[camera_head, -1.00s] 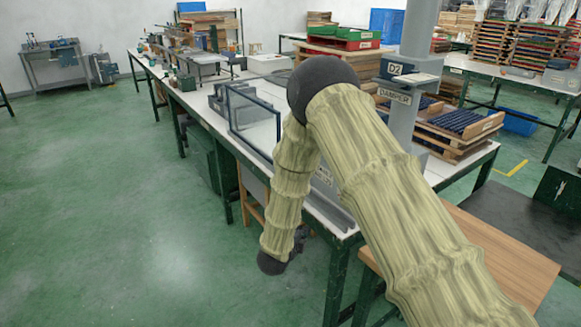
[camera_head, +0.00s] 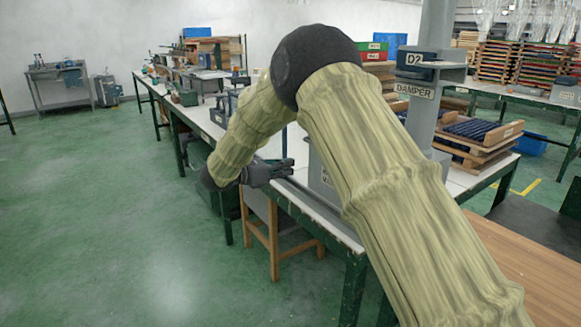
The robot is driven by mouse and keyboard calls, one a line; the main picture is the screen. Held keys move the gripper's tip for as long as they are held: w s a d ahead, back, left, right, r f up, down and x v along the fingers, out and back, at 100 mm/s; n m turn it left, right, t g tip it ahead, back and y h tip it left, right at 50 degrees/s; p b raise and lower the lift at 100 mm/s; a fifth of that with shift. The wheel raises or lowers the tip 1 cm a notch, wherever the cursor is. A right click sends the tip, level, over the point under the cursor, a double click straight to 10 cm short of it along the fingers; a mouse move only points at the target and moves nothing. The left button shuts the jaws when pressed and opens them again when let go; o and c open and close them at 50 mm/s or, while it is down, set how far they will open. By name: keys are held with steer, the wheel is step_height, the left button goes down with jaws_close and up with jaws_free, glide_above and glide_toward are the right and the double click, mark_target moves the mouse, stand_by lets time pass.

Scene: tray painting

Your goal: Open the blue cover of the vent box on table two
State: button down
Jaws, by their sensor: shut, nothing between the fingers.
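My gripper (camera_head: 289,167) is at about tabletop height by the near edge of the long white table (camera_head: 345,233), pointing right. Its dark fingers are shut, with nothing seen between them. A grey box (camera_head: 319,172) stands on the table just right of the fingertips. Only a strip of it shows, with a label partly cut off after a letter like "V". My arm hides the rest, and no blue cover can be made out on it. I cannot tell whether the fingers touch the box.
A grey post (camera_head: 427,125) with a "D2" box (camera_head: 415,63) and a "DAMPER" label rises right of my arm. A wooden stool (camera_head: 275,240) stands under the table's near edge.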

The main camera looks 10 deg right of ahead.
steer(key=w+d+r, duration=0.2)
steer(key=d, duration=0.5)
steer(key=shift+w+r, duration=0.3)
steer(key=shift+r, duration=0.1)
